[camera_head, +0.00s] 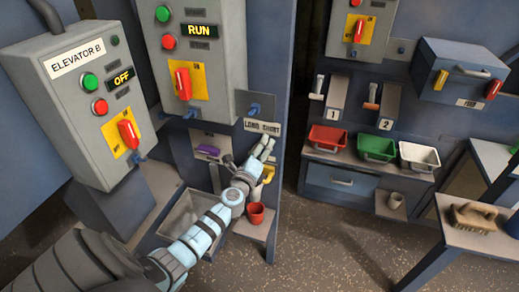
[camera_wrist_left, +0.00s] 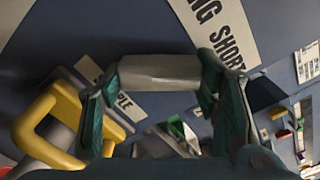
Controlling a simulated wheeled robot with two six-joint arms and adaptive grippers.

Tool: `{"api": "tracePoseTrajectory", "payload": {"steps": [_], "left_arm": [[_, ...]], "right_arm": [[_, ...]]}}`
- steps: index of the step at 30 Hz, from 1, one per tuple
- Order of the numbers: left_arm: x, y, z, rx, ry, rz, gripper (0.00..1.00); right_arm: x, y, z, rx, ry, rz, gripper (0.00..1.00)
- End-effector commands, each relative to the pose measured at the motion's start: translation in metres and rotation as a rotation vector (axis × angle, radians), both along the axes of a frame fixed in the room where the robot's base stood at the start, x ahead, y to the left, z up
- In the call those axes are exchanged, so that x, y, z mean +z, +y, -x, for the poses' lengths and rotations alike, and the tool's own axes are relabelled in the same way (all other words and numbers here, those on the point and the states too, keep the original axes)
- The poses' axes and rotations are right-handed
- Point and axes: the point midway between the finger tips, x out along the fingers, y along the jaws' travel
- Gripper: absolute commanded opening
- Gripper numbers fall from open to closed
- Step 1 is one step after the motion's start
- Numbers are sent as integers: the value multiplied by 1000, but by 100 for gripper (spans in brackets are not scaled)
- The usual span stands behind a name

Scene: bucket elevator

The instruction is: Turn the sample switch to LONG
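The sample switch's label plate (camera_head: 262,127), lettered LONG SHORT, is on the narrow panel right of the RUN box. The label also shows at the top of the left wrist view (camera_wrist_left: 215,25), with a partly hidden second label (camera_wrist_left: 125,105) below. My left gripper (camera_head: 262,148) is just below the plate, its fingers apart. In the left wrist view a grey bar (camera_wrist_left: 160,72), apparently the switch handle, spans the gap between the fingertips. I cannot tell whether they press on it. In the head view the gripper hides the switch. My right gripper is not in view.
A yellow handle (camera_wrist_left: 45,130) is close beside my left finger. The OFF box (camera_head: 75,95) stands further left; coloured bins (camera_head: 378,149) are on the right.

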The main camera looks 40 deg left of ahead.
Motion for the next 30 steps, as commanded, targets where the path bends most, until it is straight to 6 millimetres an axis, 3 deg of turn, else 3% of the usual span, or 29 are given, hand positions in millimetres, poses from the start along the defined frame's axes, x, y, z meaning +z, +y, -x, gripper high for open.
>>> {"api": "tracePoseTrajectory", "payload": {"steps": [2,14,30], "left_arm": [[0,0,0,0,0,0,29],[-1,0,0,0,-21,61,29],[0,-1,0,0,-162,465,29]], "right_arm": [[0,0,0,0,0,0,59],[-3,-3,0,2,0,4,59],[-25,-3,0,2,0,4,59]]}}
